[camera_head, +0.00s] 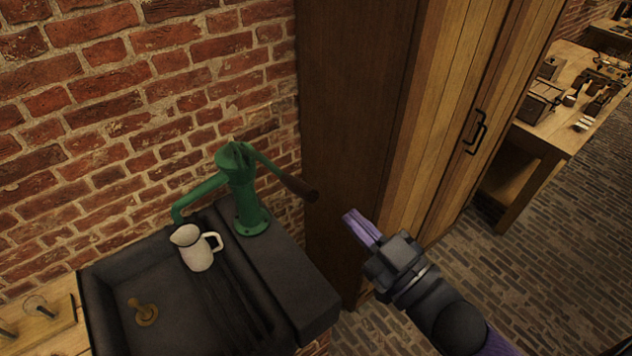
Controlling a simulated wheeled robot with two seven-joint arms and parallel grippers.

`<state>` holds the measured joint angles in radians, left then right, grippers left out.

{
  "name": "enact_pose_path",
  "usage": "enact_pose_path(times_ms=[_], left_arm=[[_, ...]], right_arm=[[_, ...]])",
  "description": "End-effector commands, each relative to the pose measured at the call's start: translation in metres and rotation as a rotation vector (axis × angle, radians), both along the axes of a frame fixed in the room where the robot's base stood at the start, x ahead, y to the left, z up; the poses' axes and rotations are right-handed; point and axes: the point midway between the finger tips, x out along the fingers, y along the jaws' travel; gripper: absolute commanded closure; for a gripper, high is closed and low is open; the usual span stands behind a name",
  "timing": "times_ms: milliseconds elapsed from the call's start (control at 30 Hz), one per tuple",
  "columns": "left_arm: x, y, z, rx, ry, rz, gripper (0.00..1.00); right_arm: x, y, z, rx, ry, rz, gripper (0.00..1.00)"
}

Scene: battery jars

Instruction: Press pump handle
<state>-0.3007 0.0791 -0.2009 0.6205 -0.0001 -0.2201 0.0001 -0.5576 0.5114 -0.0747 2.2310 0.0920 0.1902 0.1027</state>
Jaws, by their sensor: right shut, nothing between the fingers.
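A green hand pump (243,190) stands on the dark ledge at the right of the sink, with its spout pointing left over the basin. Its pump handle (297,186) slopes down to the right and ends in a brown wooden grip. My right gripper (349,217) is shut and empty, with its purple fingers pointing up and left. In the picture it is to the right of and a little below the handle's end, with a gap between them. My left gripper is not in view.
A brass fitting (142,311) lies in the basin. A tall wooden cabinet (350,120) stands close behind the handle. A workbench (550,130) is at the far right; brick floor is open before it.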

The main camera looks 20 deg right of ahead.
Motion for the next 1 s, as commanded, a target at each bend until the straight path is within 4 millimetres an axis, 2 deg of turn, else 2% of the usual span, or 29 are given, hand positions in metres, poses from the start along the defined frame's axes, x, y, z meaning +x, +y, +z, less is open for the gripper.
enact_pose_path(times_ms=[267, 367, 733, 833, 1000], left_arm=[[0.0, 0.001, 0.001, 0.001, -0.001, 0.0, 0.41], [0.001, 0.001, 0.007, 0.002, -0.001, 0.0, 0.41], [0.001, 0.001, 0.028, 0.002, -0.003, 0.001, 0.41], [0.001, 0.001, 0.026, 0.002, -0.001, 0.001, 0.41], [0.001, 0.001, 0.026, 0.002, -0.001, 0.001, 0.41]], right_arm=[[0.005, 0.002, 0.0, 0.0, 0.001, -0.001, 1.0], [0.018, 0.007, 0.005, 0.001, -0.001, -0.002, 1.0], [0.091, 0.039, 0.021, 0.0, -0.001, -0.002, 1.0], [0.09, 0.036, 0.0, -0.003, 0.008, -0.003, 1.0], [0.088, 0.031, -0.018, -0.002, 0.005, -0.002, 1.0]])
